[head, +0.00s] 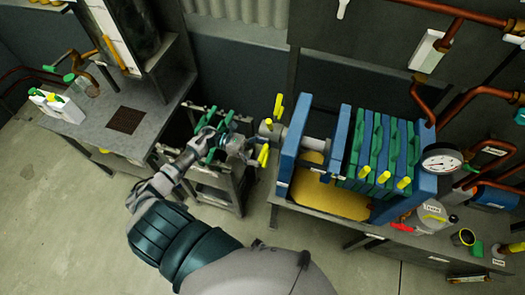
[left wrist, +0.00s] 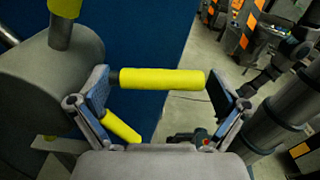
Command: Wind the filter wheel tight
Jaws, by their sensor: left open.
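The filter wheel is a grey hub (head: 267,127) with yellow handles (head: 278,105) on the screw at the left end of the blue filter press (head: 290,150). My left gripper (head: 250,148) is at the wheel's left side in the head view. In the left wrist view my left gripper (left wrist: 160,90) is open, with a yellow handle (left wrist: 160,78) lying crosswise between its fingers. The left finger is close to or touching the handle's end; I cannot tell which. More yellow handles and the grey hub (left wrist: 45,85) show there too. My right gripper is not in view.
Green and blue filter plates (head: 375,145) stand in the press above a yellow tray (head: 325,195). A pressure gauge (head: 441,160) and a jug (head: 432,215) are at the right. A grey bench (head: 85,130) is at the left.

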